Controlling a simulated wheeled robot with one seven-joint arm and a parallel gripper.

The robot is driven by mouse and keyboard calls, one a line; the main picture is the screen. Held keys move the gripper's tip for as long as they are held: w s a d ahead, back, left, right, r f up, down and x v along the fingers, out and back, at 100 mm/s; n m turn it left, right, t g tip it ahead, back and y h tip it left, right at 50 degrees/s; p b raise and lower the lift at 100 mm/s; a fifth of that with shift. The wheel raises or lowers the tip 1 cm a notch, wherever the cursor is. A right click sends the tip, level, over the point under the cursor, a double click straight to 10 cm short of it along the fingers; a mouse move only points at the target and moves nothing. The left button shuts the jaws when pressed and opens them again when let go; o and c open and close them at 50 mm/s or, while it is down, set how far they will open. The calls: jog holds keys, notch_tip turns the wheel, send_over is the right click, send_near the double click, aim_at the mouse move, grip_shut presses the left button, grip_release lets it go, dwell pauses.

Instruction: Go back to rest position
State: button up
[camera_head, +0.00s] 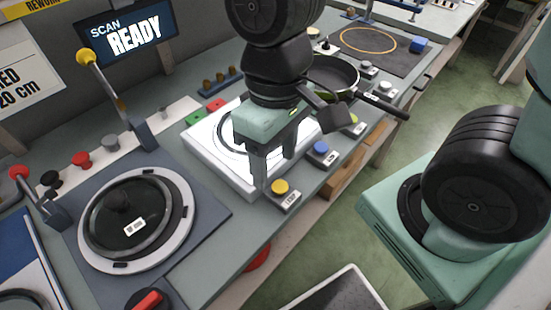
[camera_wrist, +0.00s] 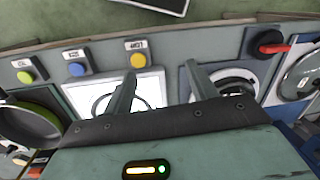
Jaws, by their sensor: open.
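My gripper (camera_head: 272,168) hangs above the white square plate (camera_head: 205,160) in the middle of the counter, fingers pointing down. It is open and nothing is between the fingers. The wrist view also shows both fingers of my gripper (camera_wrist: 160,93) apart and empty, over the white plate with its dark ring (camera_wrist: 150,84). A dark pan (camera_head: 334,74) lies just beyond my gripper, with its handle (camera_head: 385,105) reaching over the counter edge; it also shows in the wrist view (camera_wrist: 28,125).
A round glass lid (camera_head: 135,222) sits in a grey ring at the left. Yellow (camera_head: 280,187) and blue (camera_head: 321,149) buttons line the front edge. Levers with yellow (camera_head: 84,56) and red knobs stand at the back left. A screen reads "SCAN READY".

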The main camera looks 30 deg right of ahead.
jog(key=shift+s+a+r+n+t, duration=0.3)
jog(key=shift+s+n, duration=0.1)
jog(key=shift+n, duration=0.2)
jog(key=shift+s+a+r+n+t, duration=0.15)
jog(key=shift+s+n+t, duration=0.2)
jog(key=shift+n, duration=0.25)
jog(key=shift+r+p, duration=0.65)
